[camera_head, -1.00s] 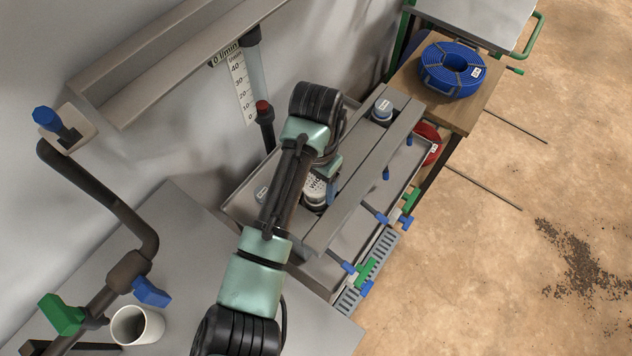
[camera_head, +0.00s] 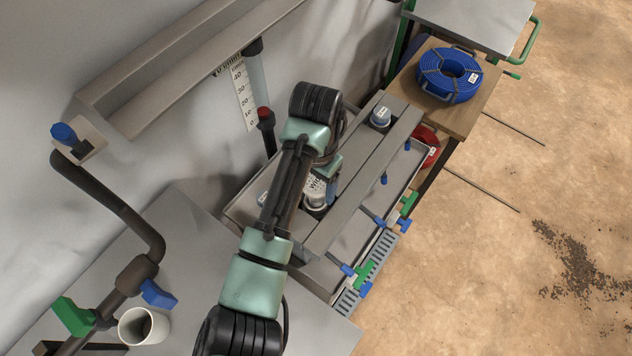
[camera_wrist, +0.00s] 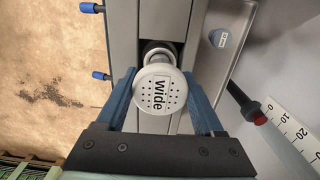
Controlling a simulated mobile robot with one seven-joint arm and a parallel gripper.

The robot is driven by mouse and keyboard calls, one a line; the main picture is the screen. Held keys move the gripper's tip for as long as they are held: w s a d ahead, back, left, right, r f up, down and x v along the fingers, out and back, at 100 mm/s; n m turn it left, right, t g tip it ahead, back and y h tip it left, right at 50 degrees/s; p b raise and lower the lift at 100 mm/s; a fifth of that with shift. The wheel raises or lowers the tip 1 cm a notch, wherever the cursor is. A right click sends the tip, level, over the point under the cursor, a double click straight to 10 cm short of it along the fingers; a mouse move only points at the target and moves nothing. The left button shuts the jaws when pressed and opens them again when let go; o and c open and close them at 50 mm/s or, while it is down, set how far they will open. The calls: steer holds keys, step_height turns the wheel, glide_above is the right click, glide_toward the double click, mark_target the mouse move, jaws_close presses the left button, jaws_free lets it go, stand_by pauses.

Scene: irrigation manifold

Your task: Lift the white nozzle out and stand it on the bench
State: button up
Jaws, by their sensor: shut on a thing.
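The white nozzle (camera_wrist: 160,88) has a round perforated face labelled "Wide". In the wrist view it sits between the two blue fingers of my gripper (camera_wrist: 163,100), which is shut on it. Behind its face is a dark round opening in the grey rail, and I cannot tell how far the nozzle is out of it. In the head view the nozzle (camera_head: 316,192) shows partly beside my arm, over the rail (camera_head: 352,190). The grey bench (camera_head: 190,245) lies at the lower left of the head view.
A white cup (camera_head: 136,327) stands on the bench beside a dark pipe (camera_head: 140,215) with blue and green handles. A grey-capped fitting (camera_head: 381,116) sits farther along the rail. Blue and green taps (camera_head: 365,275) line the rail's front. A blue hose coil (camera_head: 449,75) lies on a wooden table.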

steer(key=shift+r+p, duration=1.7)
steer(key=shift+r, duration=0.1)
steer(key=shift+r, duration=0.1)
step_height(320, 180, up, 3)
steer(key=p, duration=0.4)
